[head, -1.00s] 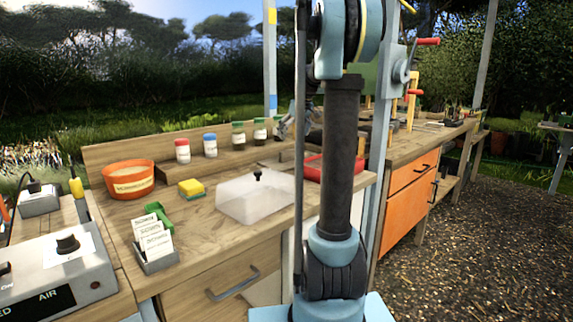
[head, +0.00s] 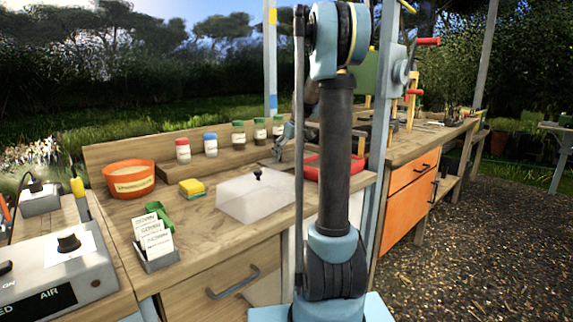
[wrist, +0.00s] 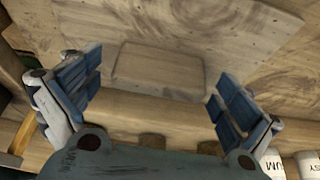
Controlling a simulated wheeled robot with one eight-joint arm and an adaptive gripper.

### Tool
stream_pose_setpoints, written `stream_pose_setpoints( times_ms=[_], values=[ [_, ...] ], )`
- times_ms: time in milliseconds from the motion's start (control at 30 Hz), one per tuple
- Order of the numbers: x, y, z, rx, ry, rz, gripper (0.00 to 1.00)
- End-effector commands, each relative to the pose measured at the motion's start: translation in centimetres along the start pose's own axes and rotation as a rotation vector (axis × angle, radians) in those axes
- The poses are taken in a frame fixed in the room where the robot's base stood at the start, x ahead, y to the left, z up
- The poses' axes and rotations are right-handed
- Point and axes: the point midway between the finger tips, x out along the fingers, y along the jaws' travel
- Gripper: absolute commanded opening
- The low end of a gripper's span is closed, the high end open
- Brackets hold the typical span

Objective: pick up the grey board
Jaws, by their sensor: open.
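In the wrist view, a thin flat rectangular board (wrist: 158,72) with rounded corners lies on a wooden surface. It looks brown-grey under this light, close in colour to the wood; I take it for the grey board. My gripper (wrist: 155,98) is open and empty, its blue-padded fingers to the left and right of the board. The gap between the fingers and the board cannot be judged exactly. In the head view my gripper (head: 281,143) is partly hidden by my arm, low near the back shelf of the bench. The board cannot be made out there.
Several lidded jars, such as the blue-capped jar (head: 210,145), stand on the back shelf left of my gripper. A frosted cover (head: 245,200) with a black knob is in front. A red tray (head: 312,173) is partly behind my arm. An orange tub (head: 129,180) stands left.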

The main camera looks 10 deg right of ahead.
Motion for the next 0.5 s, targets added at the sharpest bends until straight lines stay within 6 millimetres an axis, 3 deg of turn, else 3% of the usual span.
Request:
stream_pose_setpoints(
  times_ms=[133,333,500],
  values=[
    [-0.03,0.02,0.02,0.0,0.0,0.0,0.96],
    [-0.04,0.03,0.03,0.001,0.0,0.0,0.51],
    [-0.05,0.02,0.03,0.001,0.0,0.0,0.51]
  ],
)
